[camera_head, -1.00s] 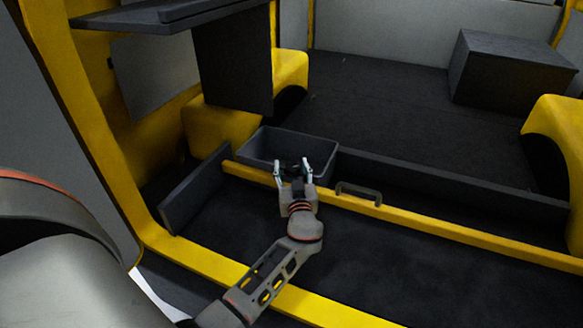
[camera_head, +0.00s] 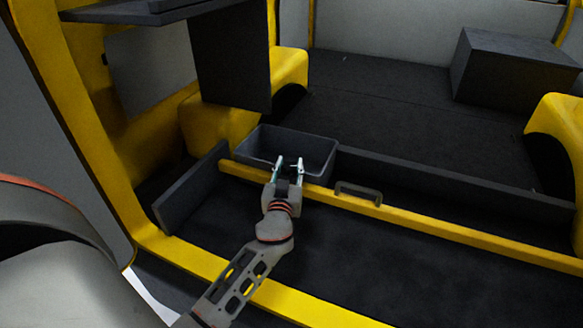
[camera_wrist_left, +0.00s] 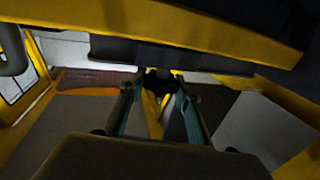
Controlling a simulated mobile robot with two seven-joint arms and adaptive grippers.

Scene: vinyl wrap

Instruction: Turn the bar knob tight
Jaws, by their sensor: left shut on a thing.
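My left gripper (camera_head: 288,163) is at the yellow bar (camera_head: 430,222), in front of the grey bin, with its fingers pointing away from me. In the left wrist view, the fingertips of my left gripper (camera_wrist_left: 157,84) are shut on a small dark knob (camera_wrist_left: 160,80). The knob's outline is hard to make out there, and the head view does not show it clearly. The yellow bar also crosses the top of the left wrist view (camera_wrist_left: 195,30). How tight the knob is cannot be told. My right gripper is not in view.
An open grey bin (camera_head: 322,152) stands just behind the bar. A dark handle (camera_head: 358,190) sticks up by the bar to the right. A dark box (camera_head: 510,75) stands at the back right. A dark panel (camera_head: 228,60) hangs at the left. The dark floor behind is clear.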

